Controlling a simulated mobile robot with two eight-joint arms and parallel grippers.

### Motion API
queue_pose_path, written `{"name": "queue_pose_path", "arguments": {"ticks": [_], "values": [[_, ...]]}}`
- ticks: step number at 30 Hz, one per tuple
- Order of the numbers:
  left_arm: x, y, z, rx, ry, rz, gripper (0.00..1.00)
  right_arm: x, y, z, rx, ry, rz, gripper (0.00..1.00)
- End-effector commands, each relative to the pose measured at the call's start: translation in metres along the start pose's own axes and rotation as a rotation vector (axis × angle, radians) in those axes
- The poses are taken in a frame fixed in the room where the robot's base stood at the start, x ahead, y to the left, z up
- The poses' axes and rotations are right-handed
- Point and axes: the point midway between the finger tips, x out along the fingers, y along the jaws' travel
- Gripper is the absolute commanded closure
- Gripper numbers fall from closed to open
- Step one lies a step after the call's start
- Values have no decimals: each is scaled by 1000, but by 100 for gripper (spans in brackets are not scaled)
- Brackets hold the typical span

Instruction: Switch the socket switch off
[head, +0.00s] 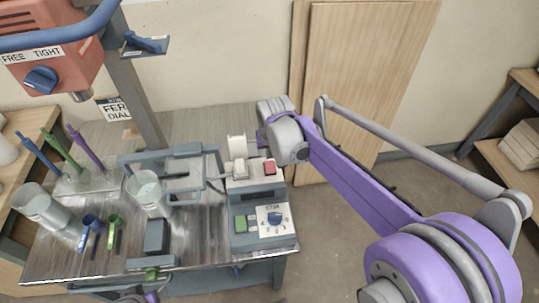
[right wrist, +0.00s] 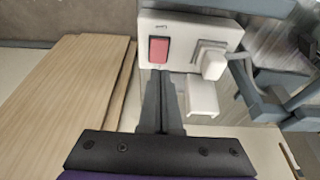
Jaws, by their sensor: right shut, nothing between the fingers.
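The white socket plate (right wrist: 188,24) carries a red rocker switch (right wrist: 158,50) at its left and a white plug (right wrist: 213,64) at its right. In the head view the red switch (head: 269,168) and the plug (head: 240,169) sit on top of the grey box at the bench's right end. My right gripper (right wrist: 165,76) is shut and empty, its fingertips close to the red switch's lower edge; I cannot tell whether they touch. In the head view its fingers are not clear beside the purple arm. A grey and purple part at the bottom edge may be my left gripper (head: 135,294).
A dial panel (head: 275,219) and green button (head: 240,224) are on the grey box. A bucket (head: 146,190), another bucket (head: 42,207) and several coloured tools stand left on the metal bench (head: 195,235). An orange mixer head (head: 60,60) hangs above. Wooden panels (head: 355,75) stand behind.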

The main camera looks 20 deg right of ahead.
Motion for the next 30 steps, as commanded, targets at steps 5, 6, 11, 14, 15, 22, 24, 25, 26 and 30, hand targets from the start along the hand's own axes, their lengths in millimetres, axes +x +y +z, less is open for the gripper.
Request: {"name": "queue_pose_path", "arguments": {"ticks": [5, 6, 11, 14, 15, 22, 24, 25, 26, 30], "values": [[-4, 0, -2, 0, 1, 0, 50, -36, 0, 11, -1, 0, 0, 100], [-5, 0, -3, 0, 2, 0, 50, -42, 0, 12, -1, 0, 0, 100], [-6, 0, -4, 0, 2, 0, 50, -57, 0, 17, 0, 0, 0, 100], [-6, 0, -4, 0, 2, 0, 50, -60, 0, 18, 0, 0, 0, 100], [-6, 0, -4, 0, 2, 0, 50, -61, 0, 18, 0, 0, 0, 100], [-6, 0, -4, 0, 2, 0, 50, -61, 0, 18, 0, 0, 0, 100], [-6, 0, -4, 0, 2, 0, 50, -61, 0, 18, 0, 0, 0, 100], [-6, 0, -4, 0, 2, 0, 50, -60, 0, 18, 0, 0, 0, 100], [-6, 0, -4, 0, 2, 0, 50, -60, 0, 18, 0, 0, 0, 100], [-7, 0, -4, 0, 2, 0, 50, -61, 0, 18, -1, 0, 0, 100]]}}
